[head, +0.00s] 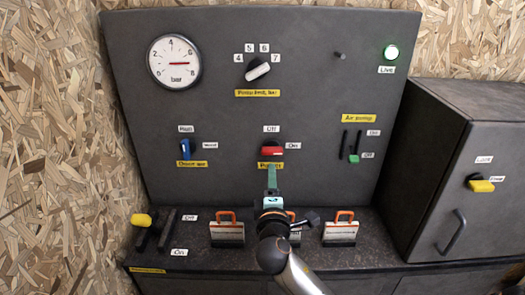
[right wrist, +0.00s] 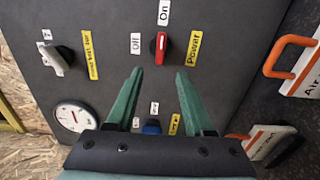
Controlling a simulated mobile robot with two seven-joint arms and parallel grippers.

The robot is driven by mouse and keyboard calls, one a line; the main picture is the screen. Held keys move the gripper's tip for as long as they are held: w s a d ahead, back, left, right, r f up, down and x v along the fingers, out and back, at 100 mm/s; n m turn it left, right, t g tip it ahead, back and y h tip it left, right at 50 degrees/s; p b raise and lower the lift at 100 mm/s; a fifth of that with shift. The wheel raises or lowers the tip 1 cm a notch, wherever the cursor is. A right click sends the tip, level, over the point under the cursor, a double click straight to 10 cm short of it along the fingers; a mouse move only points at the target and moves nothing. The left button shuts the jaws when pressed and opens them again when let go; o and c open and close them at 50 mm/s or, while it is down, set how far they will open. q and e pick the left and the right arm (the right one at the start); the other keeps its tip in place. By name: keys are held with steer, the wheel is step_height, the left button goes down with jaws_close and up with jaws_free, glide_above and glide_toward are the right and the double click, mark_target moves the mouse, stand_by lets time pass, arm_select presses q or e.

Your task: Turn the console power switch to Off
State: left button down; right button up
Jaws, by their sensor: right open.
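The console power switch (head: 272,151) is a red knob on the grey upright panel, with a yellow Power label below it. Its Off label (head: 271,128) is above and its On label (head: 292,146) is to the right. The knob lies sideways, towards On. In the right wrist view the red knob (right wrist: 161,45) also lines up with On. My right gripper (head: 272,169) is just below the knob in the head view, partly covering the Power label. Its green fingers (right wrist: 159,75) are apart and empty, and the knob shows beyond the gap between their tips. My left gripper is in neither view.
A blue knob (head: 185,147) is left of the switch, and an air pump slider (head: 354,158) is right. A black-and-white selector (head: 257,70) is above. Orange-handled blocks stand on the ledge below. A dark cabinet (head: 462,150) stands right.

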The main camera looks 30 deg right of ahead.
mark_target(272, 154)
steer(key=x, duration=1.2)
steer(key=shift+p, duration=0.35)
jaws_close()
